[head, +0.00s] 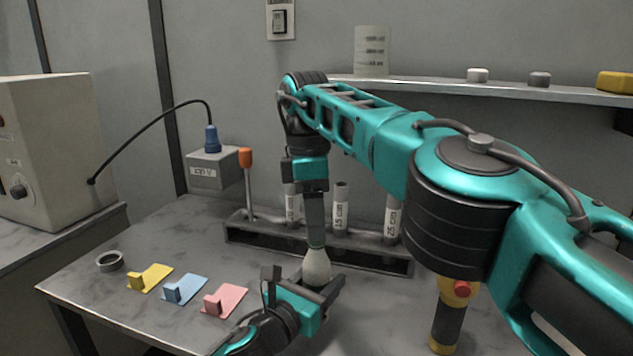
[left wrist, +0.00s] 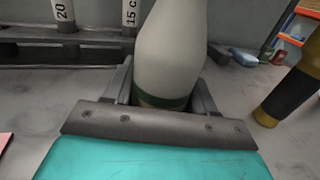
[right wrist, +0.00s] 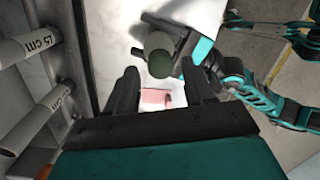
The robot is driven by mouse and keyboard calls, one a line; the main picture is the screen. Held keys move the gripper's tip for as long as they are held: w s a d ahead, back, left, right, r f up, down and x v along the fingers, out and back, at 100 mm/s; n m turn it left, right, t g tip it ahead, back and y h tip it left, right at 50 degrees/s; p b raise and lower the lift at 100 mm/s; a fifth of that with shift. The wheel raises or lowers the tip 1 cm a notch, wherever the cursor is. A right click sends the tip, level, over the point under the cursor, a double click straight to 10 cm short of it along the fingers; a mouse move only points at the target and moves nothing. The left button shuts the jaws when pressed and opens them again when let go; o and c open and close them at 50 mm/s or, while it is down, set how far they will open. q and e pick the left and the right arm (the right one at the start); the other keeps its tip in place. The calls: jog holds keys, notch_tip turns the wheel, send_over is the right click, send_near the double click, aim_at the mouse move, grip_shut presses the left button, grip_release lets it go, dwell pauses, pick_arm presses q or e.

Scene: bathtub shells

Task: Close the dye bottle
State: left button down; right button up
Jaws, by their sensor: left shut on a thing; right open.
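The dye bottle (head: 317,268) is a pale rounded bottle standing upright in my left gripper (head: 303,288), whose jaws are shut around it. In the left wrist view, the bottle (left wrist: 172,50) shows its pale body and a dark green band low down between the jaws. My right gripper (head: 316,236) is directly above the bottle, pointing down.
A rack (head: 270,240) with labelled tubes stands close behind the bottle. Yellow (head: 150,277), blue (head: 184,289) and pink (head: 225,300) holders and a dark ring (head: 109,261) lie at left. A yellow-and-black tool (head: 447,318) stands at right. A shelf (head: 500,88) runs behind.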

jog(key=n, duration=0.3)
jog(key=r+n, duration=0.1)
jog(key=n, duration=0.5)
jog(key=shift+w+r+n, duration=0.1)
jog(key=shift+r+n, duration=0.2)
jog(key=shift+n, duration=0.1)
jog(key=n, duration=0.3)
jog(key=r+n, duration=0.1)
jog(key=n, duration=0.1)
jog(key=shift+n, duration=0.4)
jog(key=n, duration=0.5)
jog(key=shift+r+n, duration=0.4)
jog(key=n, duration=0.5)
jog(key=shift+r+n, duration=0.3)
jog(key=shift+r, duration=0.1)
jog(key=n, duration=0.4)
jog(key=shift+r+t+y, duration=0.25)
jog(key=shift+t+y, duration=0.05)
jog(key=n, duration=0.5)
jog(key=shift+r+n, duration=0.3)
jog(key=shift+r, duration=0.1)
jog(key=n, duration=0.4)
jog(key=shift+s+d+r+n, duration=0.1)
jog(key=shift+s+r+n, duration=0.2)
jog(key=shift+n, duration=0.1)
jog(key=shift+f, duration=0.15)
